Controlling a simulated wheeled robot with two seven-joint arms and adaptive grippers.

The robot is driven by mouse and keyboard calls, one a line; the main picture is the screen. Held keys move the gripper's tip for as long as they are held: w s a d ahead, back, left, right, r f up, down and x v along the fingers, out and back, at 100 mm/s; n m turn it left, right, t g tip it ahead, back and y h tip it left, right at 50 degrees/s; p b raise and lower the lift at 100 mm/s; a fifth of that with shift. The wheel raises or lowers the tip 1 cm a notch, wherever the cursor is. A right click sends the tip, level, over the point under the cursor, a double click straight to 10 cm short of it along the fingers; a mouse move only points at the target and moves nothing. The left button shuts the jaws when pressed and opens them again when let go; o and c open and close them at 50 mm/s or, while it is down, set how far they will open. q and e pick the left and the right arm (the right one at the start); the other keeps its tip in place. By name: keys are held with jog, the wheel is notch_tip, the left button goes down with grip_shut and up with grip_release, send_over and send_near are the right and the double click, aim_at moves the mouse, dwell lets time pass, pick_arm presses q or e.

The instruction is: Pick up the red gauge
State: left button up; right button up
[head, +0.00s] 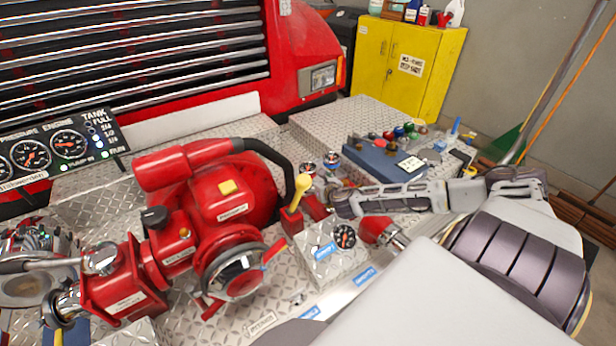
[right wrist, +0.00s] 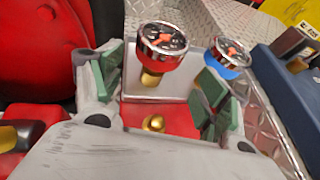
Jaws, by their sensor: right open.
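The red gauge (right wrist: 163,42) has a red rim, a dark dial and a brass stem. It stands upright, and in the head view it shows small (head: 308,168) beside the red pump. My right gripper (right wrist: 160,88) is open, with a green-padded finger on each side of the brass stem in the right wrist view. No contact shows. The right gripper also shows in the head view (head: 334,192), close in front of the gauges. My left gripper is not in view.
A blue box (head: 385,158) with several coloured fittings lies to the right. A gauge block (head: 330,250) stands in front. Diamond plate (head: 350,125) is clear behind.

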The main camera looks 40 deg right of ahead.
aim_at(312, 176)
jog(key=shift+x, duration=1.15)
jog(key=shift+w, duration=0.15)
jog(key=shift+x, duration=2.5)
jog(key=shift+r, duration=0.1)
jog(key=c, duration=1.1)
jog(key=shift+r, duration=0.15)
jog(key=shift+r+p, duration=0.4)
jog(key=shift+r, duration=4.45)
